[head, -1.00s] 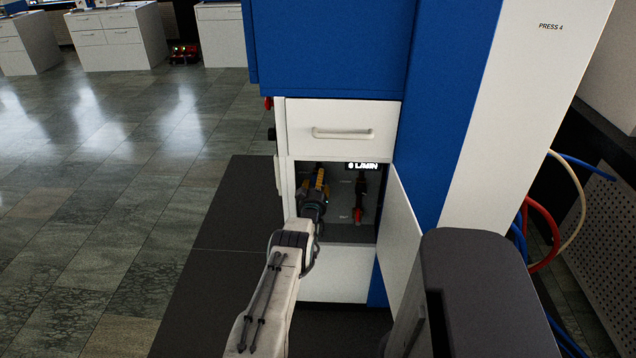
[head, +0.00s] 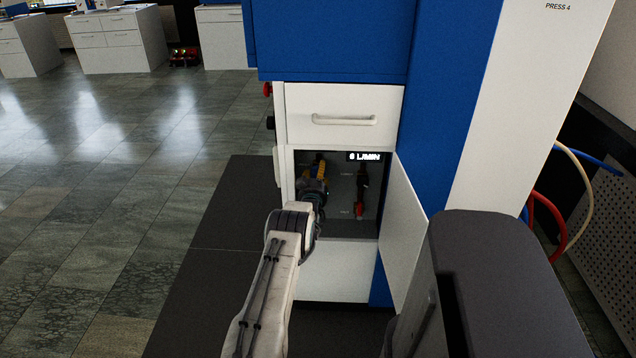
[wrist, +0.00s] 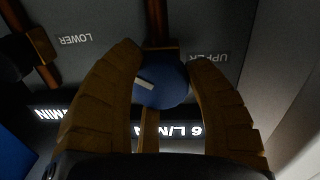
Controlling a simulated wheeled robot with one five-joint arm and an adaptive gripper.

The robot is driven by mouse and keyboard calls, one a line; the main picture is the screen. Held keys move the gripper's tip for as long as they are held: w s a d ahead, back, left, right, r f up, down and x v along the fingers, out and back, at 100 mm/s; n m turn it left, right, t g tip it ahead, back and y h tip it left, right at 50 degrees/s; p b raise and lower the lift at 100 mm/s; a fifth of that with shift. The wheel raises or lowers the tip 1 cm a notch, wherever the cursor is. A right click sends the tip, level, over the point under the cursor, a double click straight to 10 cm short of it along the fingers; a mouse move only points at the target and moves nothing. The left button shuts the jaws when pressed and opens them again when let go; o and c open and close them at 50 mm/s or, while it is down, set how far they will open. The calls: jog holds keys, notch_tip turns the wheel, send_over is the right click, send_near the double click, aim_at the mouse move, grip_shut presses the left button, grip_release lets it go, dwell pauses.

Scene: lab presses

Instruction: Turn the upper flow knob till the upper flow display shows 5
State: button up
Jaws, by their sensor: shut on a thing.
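The upper flow knob (wrist: 165,84) is blue with a white pointer mark. It sits between the two yellow-brown fingers of my gripper (wrist: 167,75), which are shut on it. The UPPER label (wrist: 209,57) is to its right in the wrist view, upside down. The display beside the knob (wrist: 195,130) is partly covered by my fingers and seems to read 6 L/MIN. In the head view my gripper (head: 314,172) reaches into the open compartment (head: 340,226) on its left side and hides the knob. A lit display (head: 364,157) there seems to read 6 L/MIN.
The LOWER label (wrist: 75,40) and another, cut-off display (wrist: 50,113) are at the left in the wrist view. A fitting with a red part (head: 360,205) is right of my gripper. The open door (head: 408,225) bounds the right; a closed drawer (head: 343,118) is above.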

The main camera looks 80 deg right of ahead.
jog(key=shift+w+f+m+b, duration=0.15)
jog(key=shift+m+b, duration=0.45)
jog(key=shift+b, duration=3.55)
jog(key=shift+s+f+m+b, duration=0.1)
jog(key=shift+m+b, duration=0.5)
jog(key=shift+b, duration=3.5)
jog(key=shift+w+r+b, duration=0.1)
jog(key=shift+r+b, duration=0.05)
jog(key=shift+b, duration=0.65)
jog(key=o, duration=1.2)
jog(key=shift+a, duration=0.25)
jog(key=shift+a+r, duration=0.1)
jog(key=shift+a, duration=3.45)
